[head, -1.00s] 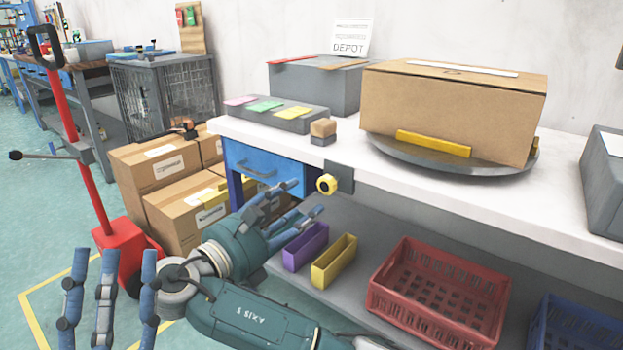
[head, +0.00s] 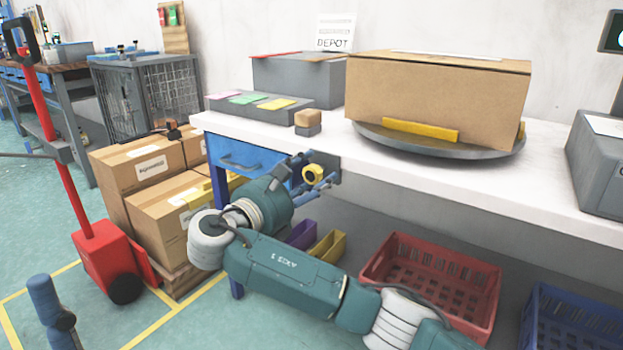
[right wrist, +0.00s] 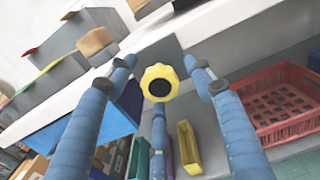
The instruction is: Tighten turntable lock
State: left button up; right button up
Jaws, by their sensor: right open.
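The turntable lock is a yellow knob (head: 313,172) with a dark centre, on a dark bracket at the bench's front edge. My right gripper (head: 312,185) is at the knob in the head view. In the right wrist view its open blue fingers (right wrist: 162,95) stand around the yellow knob (right wrist: 160,82), with a gap on either side; I cannot tell whether any finger touches it. The grey turntable (head: 440,145) on the bench carries a large cardboard box (head: 435,100) with a yellow block at its front. Of my left gripper only one blue finger (head: 50,315) shows at the lower left.
A white bench (head: 520,175) runs along the wall. Below it are a red crate (head: 430,285), a blue crate (head: 570,325) and purple and yellow bins. Cartons (head: 150,170) and a red pallet truck (head: 100,260) stand at the left.

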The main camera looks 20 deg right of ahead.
jog(key=c, duration=1.2)
jog(key=shift+o, duration=0.2)
